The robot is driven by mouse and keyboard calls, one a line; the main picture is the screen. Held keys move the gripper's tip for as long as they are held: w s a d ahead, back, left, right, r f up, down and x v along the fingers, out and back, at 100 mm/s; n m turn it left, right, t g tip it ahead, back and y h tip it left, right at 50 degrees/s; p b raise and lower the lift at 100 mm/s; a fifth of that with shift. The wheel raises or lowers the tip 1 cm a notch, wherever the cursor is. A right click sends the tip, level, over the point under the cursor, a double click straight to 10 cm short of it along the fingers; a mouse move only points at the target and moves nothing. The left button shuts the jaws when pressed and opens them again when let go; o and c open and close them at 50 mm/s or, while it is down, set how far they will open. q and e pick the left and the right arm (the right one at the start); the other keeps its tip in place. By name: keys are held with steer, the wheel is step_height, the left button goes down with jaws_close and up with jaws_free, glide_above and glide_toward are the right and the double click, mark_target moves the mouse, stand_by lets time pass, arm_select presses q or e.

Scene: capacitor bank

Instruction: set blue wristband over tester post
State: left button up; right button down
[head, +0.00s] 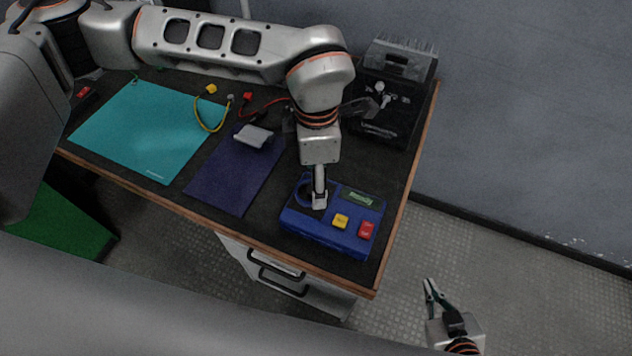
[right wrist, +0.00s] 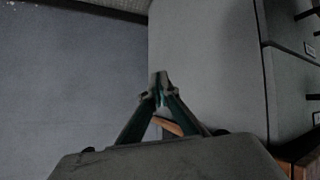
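The tester is a blue box (head: 318,236) with a small display, a yellow button and a red button, near the table's front right corner. A dark blue loop, seemingly the wristband (head: 299,193), shows at the tester's upper left, beside my left gripper. My left gripper (head: 319,202) points down over the tester with its fingers seen edge-on; its grip is unclear. The tester post is not clearly visible, and I cannot tell whether the loop is around it. My right gripper (head: 430,288) is off the table at lower right. In the right wrist view its fingertips (right wrist: 160,88) meet, empty.
A teal mat (head: 150,130) and a dark purple mat (head: 232,180) lie on the dark table. A grey-white block (head: 254,137) sits on the purple mat. Yellow and red leads (head: 211,128) lie behind. A black device (head: 392,100) stands at the back right.

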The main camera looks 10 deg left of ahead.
arm_select(q)
step_height(320, 180, up, 10)
steer(key=shift+f+p, duration=0.2)
steer(key=shift+p, duration=0.15)
arm_select(e)
steer(key=shift+s+a, duration=0.15)
steer(key=shift+s, duration=0.3)
steer(key=shift+w+r, duration=0.25)
steer(key=shift+w, duration=0.05)
